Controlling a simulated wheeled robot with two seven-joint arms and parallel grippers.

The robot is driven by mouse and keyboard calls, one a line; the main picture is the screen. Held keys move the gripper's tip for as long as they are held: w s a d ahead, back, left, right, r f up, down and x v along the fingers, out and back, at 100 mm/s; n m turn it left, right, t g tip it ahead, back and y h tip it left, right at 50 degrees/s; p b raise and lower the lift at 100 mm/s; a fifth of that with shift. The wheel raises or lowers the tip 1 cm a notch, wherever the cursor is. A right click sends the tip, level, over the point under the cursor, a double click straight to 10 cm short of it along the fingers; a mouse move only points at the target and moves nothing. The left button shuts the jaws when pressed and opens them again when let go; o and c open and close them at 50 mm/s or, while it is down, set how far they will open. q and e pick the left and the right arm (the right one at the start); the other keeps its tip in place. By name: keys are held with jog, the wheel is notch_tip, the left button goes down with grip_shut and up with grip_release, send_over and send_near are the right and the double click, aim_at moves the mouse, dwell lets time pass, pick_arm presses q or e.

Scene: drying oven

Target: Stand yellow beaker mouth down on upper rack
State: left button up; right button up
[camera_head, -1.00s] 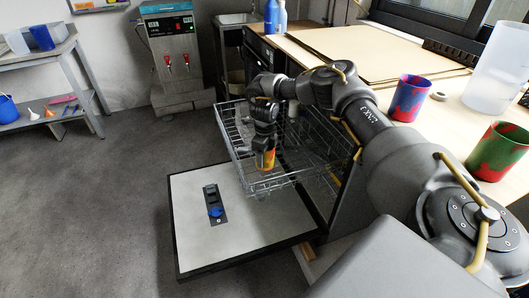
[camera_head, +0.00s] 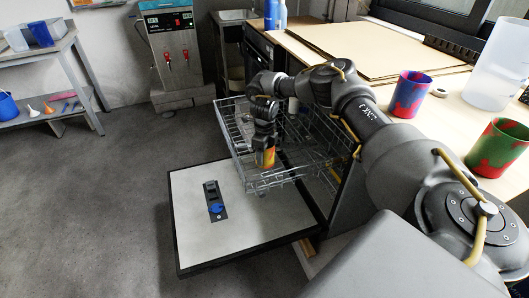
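The yellow beaker (camera_head: 268,158), with orange-red patches, is at the upper rack (camera_head: 243,150), a wire basket pulled out over the open door. My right gripper (camera_head: 265,143) reaches down over the rack from above, with its fingers at the top of the beaker. The fingers and the beaker's upper part overlap, so the grip and which end faces down are too small to tell. The beaker's lower end appears at the level of the rack wires. My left gripper is not in view.
The open door (camera_head: 245,235) lies flat below the rack. On the counter at right are a blue-red cup (camera_head: 409,95), a green-red cup (camera_head: 497,148) and a large clear jug (camera_head: 495,75). Open floor lies to the left.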

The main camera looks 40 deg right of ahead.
jog(key=o, duration=0.4)
jog(key=shift+o, duration=0.2)
notch_tip(320, 180, up, 2)
jog(key=shift+w+r, duration=0.1)
jog(key=shift+r, duration=0.15)
notch_tip(320, 180, up, 8)
jog(key=shift+p, duration=0.45)
jog(key=shift+r, duration=0.15)
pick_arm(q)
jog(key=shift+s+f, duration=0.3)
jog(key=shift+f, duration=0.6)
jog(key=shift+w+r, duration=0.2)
